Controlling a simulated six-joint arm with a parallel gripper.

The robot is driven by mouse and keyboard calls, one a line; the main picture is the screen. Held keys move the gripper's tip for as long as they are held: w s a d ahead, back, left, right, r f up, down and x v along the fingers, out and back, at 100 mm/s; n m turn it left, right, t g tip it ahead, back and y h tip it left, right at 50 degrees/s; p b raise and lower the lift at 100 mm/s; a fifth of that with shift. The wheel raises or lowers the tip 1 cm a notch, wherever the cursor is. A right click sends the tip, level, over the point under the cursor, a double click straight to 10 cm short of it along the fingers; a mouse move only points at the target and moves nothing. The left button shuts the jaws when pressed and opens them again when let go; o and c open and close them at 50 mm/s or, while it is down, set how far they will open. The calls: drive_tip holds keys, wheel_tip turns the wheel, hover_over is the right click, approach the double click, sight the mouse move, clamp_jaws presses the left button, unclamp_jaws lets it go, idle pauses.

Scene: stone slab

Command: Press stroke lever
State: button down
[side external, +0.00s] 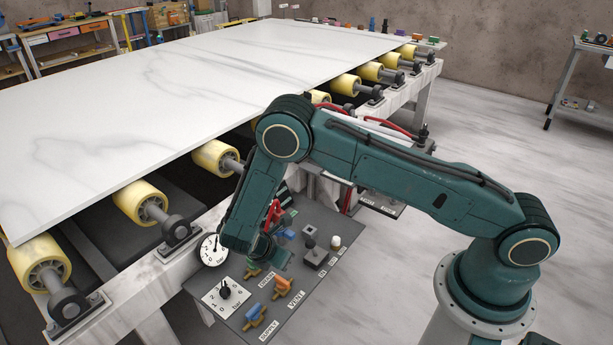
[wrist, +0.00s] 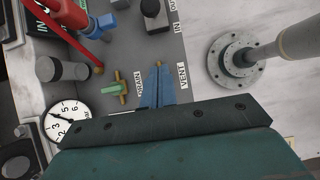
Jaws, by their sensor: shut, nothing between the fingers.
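I see no label reading stroke, so I cannot tell whether this is the stroke lever. My gripper (side external: 281,262) is low over the panel, to the front and right of the red lever and apart from it. In the wrist view its blue-teal fingers (wrist: 157,88) are together and empty, between the DRAIN and VENT labels.
A green-handled valve (wrist: 112,88) lies just left of my fingers in the wrist view. In the side view an orange valve (side external: 283,285), a blue valve (side external: 253,313), a round gauge (side external: 213,250) and a black-knobbed control (side external: 310,231) crowd the panel. A marble slab (side external: 180,100) lies on yellow rollers behind.

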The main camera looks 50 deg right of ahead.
sight(312, 239)
drive_tip(key=d+f, duration=0.5)
drive_tip(key=d, duration=0.3)
idle(0.4)
drive_tip(key=shift+d+r+y, duration=0.2)
drive_tip(key=shift+d+y, duration=0.3)
drive_tip(key=shift+d, duration=0.1)
idle(0.4)
drive_tip(key=shift+d+r+y, duration=0.25)
drive_tip(key=shift+d+y, duration=0.15)
drive_tip(key=shift+d, duration=0.05)
drive_tip(key=d+y, duration=0.1)
drive_tip(key=d+r+y, duration=0.1)
drive_tip(key=shift+d, duration=0.3)
drive_tip(key=shift+d+r+y, duration=0.15)
drive_tip(key=shift+d+y, duration=1.55)
drive_tip(key=shift+d, duration=0.75)
